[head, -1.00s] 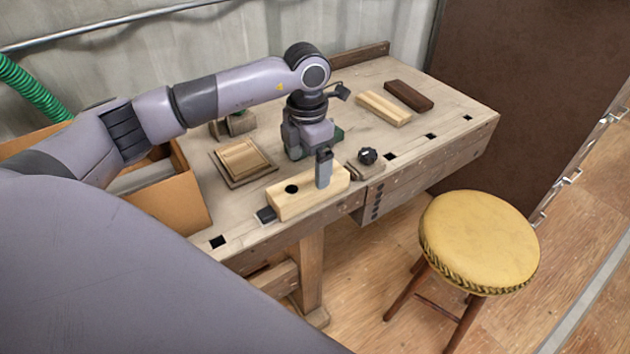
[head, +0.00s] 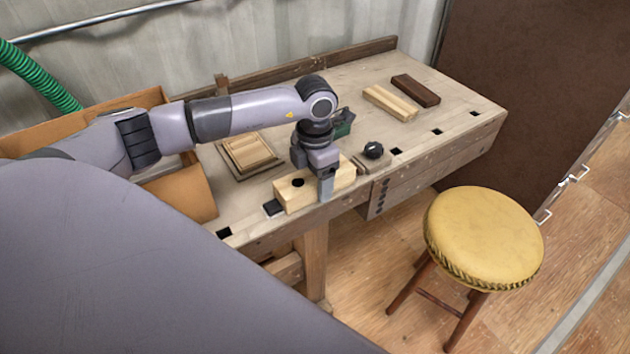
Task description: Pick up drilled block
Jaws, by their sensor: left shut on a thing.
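The drilled block (head: 292,194) is a pale wooden block with a dark round hole in its top. It lies at the front edge of the workbench in the head view. My left gripper (head: 325,192) is over the right part of the block and shut on it, with a grey finger down against its front face. The far finger is hidden behind the block and the gripper body. My right gripper is not in view.
The workbench (head: 455,115) carries a pale wood piece (head: 390,102) and a dark one (head: 415,90) at the back right. A black knob (head: 373,150) is right of the block. A wooden tray (head: 248,153) lies behind left. A yellow stool (head: 484,238) stands in front.

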